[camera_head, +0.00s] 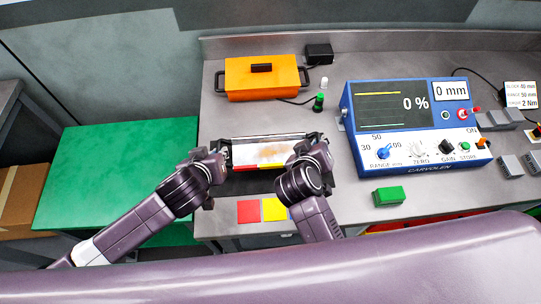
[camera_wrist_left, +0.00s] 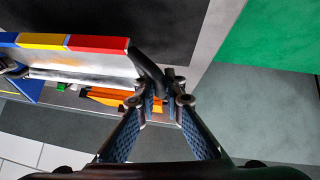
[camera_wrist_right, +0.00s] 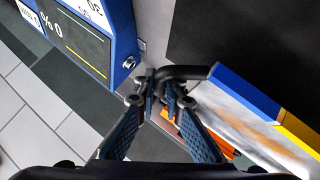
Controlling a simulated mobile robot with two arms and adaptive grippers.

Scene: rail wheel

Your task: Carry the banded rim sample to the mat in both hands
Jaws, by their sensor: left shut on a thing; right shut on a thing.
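The banded rim sample (camera_head: 262,153) is a pale, rust-stained piece with red, yellow and blue bands along one edge and a dark handle at each end. It lies across between my grippers, over a dark patch of the grey bench. My left gripper (camera_head: 219,162) is shut on the handle at the red end, clearer in the left wrist view (camera_wrist_left: 161,96). My right gripper (camera_head: 306,156) is shut on the handle at the blue end, also in the right wrist view (camera_wrist_right: 163,84). A green mat-like surface (camera_head: 115,170) lies left of the bench. Height above the bench is unclear.
A blue meter (camera_head: 415,125) stands close to the right. Red (camera_head: 248,212) and yellow (camera_head: 273,209) squares lie in front. A green block (camera_head: 388,196) sits front right.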

